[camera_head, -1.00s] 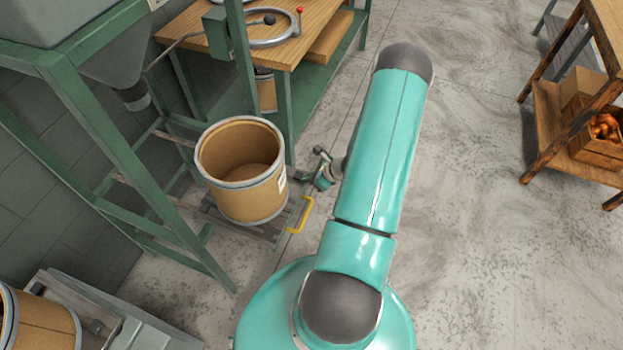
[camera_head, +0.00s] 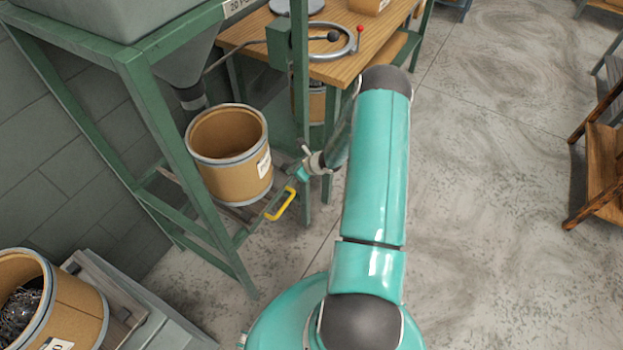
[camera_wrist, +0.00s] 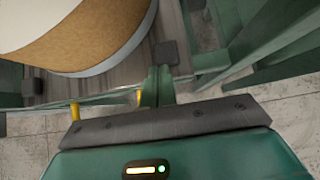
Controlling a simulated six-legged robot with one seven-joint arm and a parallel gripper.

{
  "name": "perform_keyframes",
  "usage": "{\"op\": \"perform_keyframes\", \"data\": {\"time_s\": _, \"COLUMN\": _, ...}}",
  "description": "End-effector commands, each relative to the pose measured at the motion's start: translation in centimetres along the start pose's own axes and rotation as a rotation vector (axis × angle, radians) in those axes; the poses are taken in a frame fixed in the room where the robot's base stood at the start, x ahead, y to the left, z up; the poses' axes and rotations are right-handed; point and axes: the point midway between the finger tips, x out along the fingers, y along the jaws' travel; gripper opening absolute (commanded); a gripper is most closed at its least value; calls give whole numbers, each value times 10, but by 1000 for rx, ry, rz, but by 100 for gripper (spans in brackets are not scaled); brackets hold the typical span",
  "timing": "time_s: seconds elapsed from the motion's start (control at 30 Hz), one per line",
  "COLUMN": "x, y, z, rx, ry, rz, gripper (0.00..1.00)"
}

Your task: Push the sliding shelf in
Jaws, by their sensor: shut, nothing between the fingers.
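The sliding shelf (camera_head: 264,204) is a low slatted platform inside the green frame, with a yellow handle (camera_head: 281,206) at its front. An open brown drum (camera_head: 230,165) with metal rims and a white label stands upright on it. The drum is just below and right of the hopper spout (camera_head: 192,98). My gripper (camera_head: 302,172) is shut and empty beside the shelf's front edge, just above and right of the handle. Whether it touches the shelf is unclear. The wrist view shows the drum's lower side (camera_wrist: 90,45), the shelf slats (camera_wrist: 115,88) and yellow handle pieces (camera_wrist: 75,112) close ahead.
A green frame leg (camera_head: 303,90) rises behind my gripper. A wooden workbench (camera_head: 345,65) with a ring and red-knobbed lever stands behind. Another drum (camera_head: 75,310) holding metal pieces stands at lower left. A wooden rack (camera_head: 603,165) is at far right. The floor between is clear.

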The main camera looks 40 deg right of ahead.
Motion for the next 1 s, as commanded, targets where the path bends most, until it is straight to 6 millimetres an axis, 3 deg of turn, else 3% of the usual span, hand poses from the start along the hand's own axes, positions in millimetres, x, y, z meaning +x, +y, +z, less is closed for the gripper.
{"op": "perform_keyframes", "data": {"time_s": 0.2, "x": 41, "y": 2, "z": 40, "rx": -3, "ry": -1, "rz": 3, "gripper": 0}}
{"op": "perform_keyframes", "data": {"time_s": 0.4, "x": 66, "y": 1, "z": 65, "rx": -2, "ry": 0, "rz": 2, "gripper": 0}}
{"op": "perform_keyframes", "data": {"time_s": 0.63, "x": 79, "y": 1, "z": 78, "rx": 0, "ry": 1, "rz": 1, "gripper": 0}}
{"op": "perform_keyframes", "data": {"time_s": 1.0, "x": 82, "y": 0, "z": 83, "rx": -1, "ry": -3, "rz": 0, "gripper": 0}}
